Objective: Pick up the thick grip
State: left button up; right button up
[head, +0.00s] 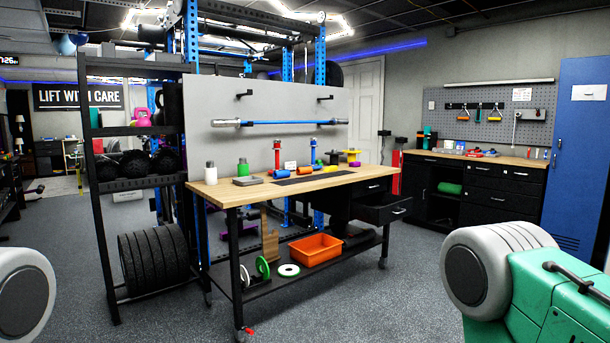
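I cannot tell for sure which thing is the thick grip. Several small cylinders lie near the middle of the wooden-topped workbench (230,192), among them a blue one (282,174) and an orange one (305,171); they are small at this distance. Neither of my grippers is in view. The workbench stands some way in front of me.

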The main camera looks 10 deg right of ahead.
aim_at(305, 170)
jog(key=i+l+z, duration=0.3)
jog(key=i, duration=0.15)
jog(key=i+z, duration=0.45)
jog(key=i, duration=2)
